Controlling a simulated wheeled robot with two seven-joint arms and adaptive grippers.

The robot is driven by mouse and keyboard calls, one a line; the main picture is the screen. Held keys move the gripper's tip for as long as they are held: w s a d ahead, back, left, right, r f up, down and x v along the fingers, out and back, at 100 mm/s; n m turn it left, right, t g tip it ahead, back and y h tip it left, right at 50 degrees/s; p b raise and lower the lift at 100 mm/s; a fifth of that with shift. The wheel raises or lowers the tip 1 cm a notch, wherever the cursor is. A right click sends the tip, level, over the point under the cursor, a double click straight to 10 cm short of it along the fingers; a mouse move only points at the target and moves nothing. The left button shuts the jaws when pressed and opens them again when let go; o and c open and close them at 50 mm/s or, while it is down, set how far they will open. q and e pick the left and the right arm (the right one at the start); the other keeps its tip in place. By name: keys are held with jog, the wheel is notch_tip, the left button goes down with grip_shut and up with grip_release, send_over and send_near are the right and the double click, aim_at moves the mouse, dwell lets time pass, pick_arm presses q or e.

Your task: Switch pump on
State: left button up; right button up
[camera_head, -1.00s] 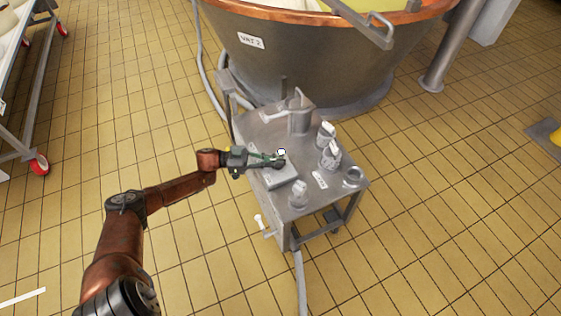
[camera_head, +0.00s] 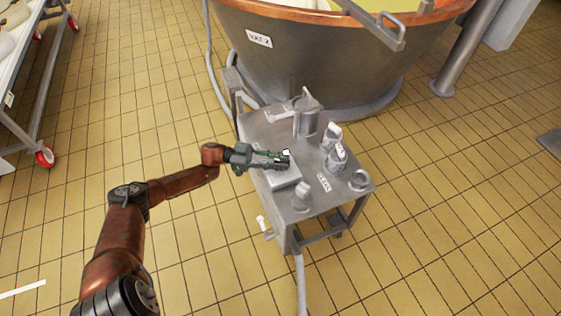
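A grey metal cart (camera_head: 262,128) stands in front of the vat, with pump equipment on top. A low grey box (camera_head: 284,180) sits on the cart's left side. My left gripper (camera_head: 284,161) is over this box, its fingers pointing right. A small white piece (camera_head: 286,152) shows right at the fingertips; I cannot tell whether it is a switch or whether the fingers touch it. The gripper hides part of the box top, and the finger gap is too small to read. My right gripper is out of view.
A grey cylindrical fitting (camera_head: 307,118), white-topped containers (camera_head: 336,157) and a metal ring (camera_head: 359,180) stand on the cart. The copper-rimmed vat (camera_head: 300,60) is behind. A wheeled rack (camera_head: 40,90) is at far left. The tiled floor right of the cart is clear.

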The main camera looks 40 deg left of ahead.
pick_arm(q)
jog(key=shift+o, duration=0.3)
jog(key=v, duration=1.2)
dwell(0.3)
